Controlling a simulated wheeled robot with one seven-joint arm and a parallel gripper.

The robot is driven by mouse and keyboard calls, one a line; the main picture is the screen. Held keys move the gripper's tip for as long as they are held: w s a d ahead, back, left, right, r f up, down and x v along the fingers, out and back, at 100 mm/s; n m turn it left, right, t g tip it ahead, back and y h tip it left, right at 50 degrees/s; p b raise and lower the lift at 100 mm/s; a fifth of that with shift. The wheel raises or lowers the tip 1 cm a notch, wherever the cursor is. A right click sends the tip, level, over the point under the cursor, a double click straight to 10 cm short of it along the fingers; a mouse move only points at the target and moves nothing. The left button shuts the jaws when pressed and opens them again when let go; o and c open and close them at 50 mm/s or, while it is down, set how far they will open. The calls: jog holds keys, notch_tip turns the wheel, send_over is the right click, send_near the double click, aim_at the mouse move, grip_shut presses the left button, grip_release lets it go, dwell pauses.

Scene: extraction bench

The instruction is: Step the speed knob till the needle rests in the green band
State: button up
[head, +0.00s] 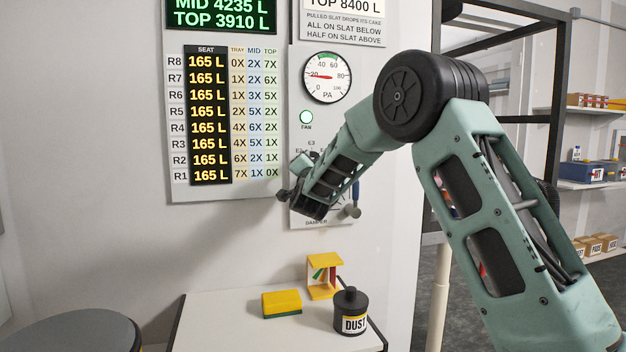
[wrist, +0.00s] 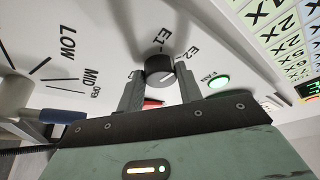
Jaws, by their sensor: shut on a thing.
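The speed knob (wrist: 160,70) is a round dark knob with a pale pointer line, on a white panel with labels E1 and E2 beside it. My gripper (wrist: 160,88) has one finger on each side of it and is shut on it. In the head view my arm's end hides the knob, with label E3 (head: 311,143) showing just above. The round PA gauge (head: 327,77) is above on the panel. Its red needle points left, near 20. A green stretch shows at the top of the dial, around 40 to 60, and the needle is outside it.
A lit green FAN lamp (head: 306,117) sits between gauge and knob. The damper scale (wrist: 78,62), marked LOW, MID and OPEN, is beside the knob. A display board (head: 209,115) hangs left. A small table (head: 225,315) below holds a sponge (head: 282,303) and DUST pot (head: 351,312).

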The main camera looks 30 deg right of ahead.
jog(key=shift+r+m+g+h+b, duration=0.15)
jog(key=shift+m+g+b, duration=0.4)
jog(key=shift+m, duration=0.55)
jog(key=shift+f+m+g+h+b, duration=0.15)
jog(key=shift+m+g+b, duration=0.2)
jog(key=shift+m+b, duration=0.55)
jog(key=shift+r+m, duration=0.15)
jog(key=shift+m, duration=0.25)
jog(key=o, duration=1)
jog(key=shift+a, duration=0.1)
jog(key=b+v, duration=0.3)
jog(key=v, duration=1.4)
jog(key=shift+s+a, duration=0.1)
jog(key=shift+s, duration=0.05)
